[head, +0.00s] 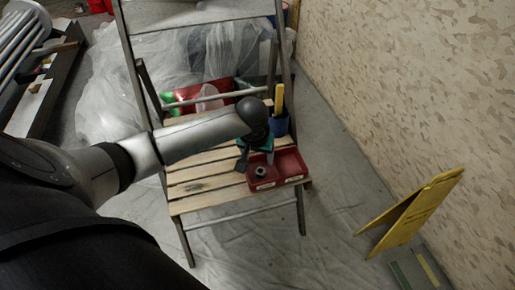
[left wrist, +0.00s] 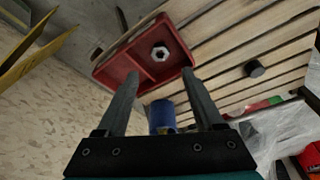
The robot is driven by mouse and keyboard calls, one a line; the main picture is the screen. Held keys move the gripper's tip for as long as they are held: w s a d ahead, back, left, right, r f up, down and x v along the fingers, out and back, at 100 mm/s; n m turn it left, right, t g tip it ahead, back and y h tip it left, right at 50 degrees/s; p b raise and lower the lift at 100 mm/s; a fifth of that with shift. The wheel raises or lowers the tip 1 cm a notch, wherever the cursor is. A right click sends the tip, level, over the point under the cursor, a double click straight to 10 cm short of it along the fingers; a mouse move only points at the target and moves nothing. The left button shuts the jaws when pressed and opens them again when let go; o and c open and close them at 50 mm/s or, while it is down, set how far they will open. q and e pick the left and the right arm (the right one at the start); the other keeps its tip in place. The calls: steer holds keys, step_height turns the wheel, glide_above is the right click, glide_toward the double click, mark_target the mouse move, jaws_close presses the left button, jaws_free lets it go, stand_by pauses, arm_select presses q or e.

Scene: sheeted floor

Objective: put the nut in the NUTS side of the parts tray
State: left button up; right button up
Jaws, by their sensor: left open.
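The red parts tray (head: 291,163) sits at the front right of the slatted wooden platform. It has two compartments with small pale labels on the front, too small to read. The grey metal nut (head: 260,171) is at the left compartment. In the left wrist view, the nut (left wrist: 160,52) shows against the floor of one compartment of the tray (left wrist: 110,72), on one side of the divider. My left gripper (head: 256,160) is over the tray's left side. In the left wrist view, my left gripper (left wrist: 160,75) is open, fingers apart, nothing between the tips. My right gripper is not seen.
A blue cup (head: 279,125) with a yellow-handled tool stands behind the tray. A small black cylinder (left wrist: 254,68) is on the slats. A red bin (head: 215,92) lies further back. A yellow folding sign (head: 412,213) stands on the floor at right, by the wall.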

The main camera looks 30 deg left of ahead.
arm_select(q)
steer(key=s+d+f+m+h, duration=0.2)
steer(key=s+d+f+m, duration=0.2)
steer(key=s+d+f, duration=0.35)
steer(key=s+d+f+m, duration=0.2)
steer(key=s+d+f, duration=0.1)
steer(key=s, duration=0.8)
steer(key=shift+s+f+y+p, duration=0.2)
steer(key=shift+s+y+p, duration=0.2)
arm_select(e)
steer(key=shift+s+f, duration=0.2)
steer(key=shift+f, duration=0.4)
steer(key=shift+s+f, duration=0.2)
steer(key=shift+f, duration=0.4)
arm_select(q)
steer(key=shift+d, duration=0.1)
